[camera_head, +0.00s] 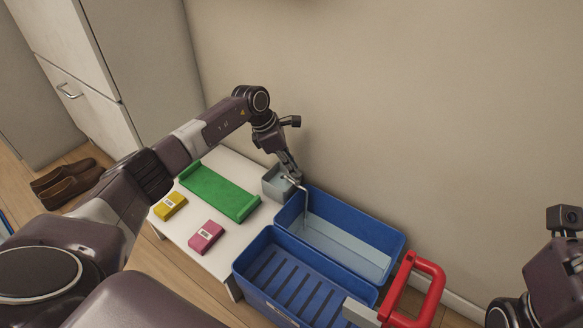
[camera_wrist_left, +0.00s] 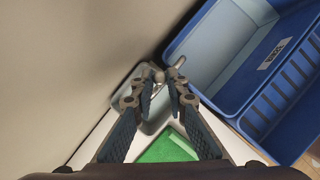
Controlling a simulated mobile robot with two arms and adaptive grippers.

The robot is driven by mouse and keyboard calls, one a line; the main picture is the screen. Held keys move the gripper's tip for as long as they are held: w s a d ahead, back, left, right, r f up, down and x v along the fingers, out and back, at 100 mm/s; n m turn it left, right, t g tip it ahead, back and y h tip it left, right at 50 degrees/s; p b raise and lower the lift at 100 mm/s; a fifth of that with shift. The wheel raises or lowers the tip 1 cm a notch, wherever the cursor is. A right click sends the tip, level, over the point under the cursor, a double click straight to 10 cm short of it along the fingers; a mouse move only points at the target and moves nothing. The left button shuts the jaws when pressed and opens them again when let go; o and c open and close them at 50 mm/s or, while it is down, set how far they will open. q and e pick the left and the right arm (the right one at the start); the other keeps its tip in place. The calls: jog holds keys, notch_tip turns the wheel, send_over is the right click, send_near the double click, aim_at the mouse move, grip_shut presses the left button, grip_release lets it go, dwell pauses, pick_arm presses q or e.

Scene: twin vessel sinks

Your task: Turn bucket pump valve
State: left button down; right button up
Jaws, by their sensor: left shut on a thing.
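The bucket pump is a small grey bucket (camera_head: 277,184) with a bent metal spout (camera_head: 306,205). It stands at the back right corner of the white table, against the blue basins. In the left wrist view the bucket (camera_wrist_left: 154,112) lies beyond my fingers, and the spout end (camera_wrist_left: 179,62) points toward the basin. My left gripper (camera_head: 292,176) is above the bucket, shut on the pump valve (camera_wrist_left: 159,76). The fingertips hide part of the valve in both views. Only part of my right arm shows at the right edge of the head view.
Two blue basins (camera_head: 397,244) stand right of the table, the back one with a pale, water-like surface. A red handle (camera_head: 434,286) rises at their front right. A green tray (camera_head: 220,190), a yellow pack (camera_head: 170,206) and a pink pack (camera_head: 206,238) lie on the table (camera_head: 186,232).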

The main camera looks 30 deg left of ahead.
pick_arm(q)
jog(key=c, duration=1.9)
grip_release()
jog(key=v, duration=1.2)
jog(key=shift+r, duration=0.1)
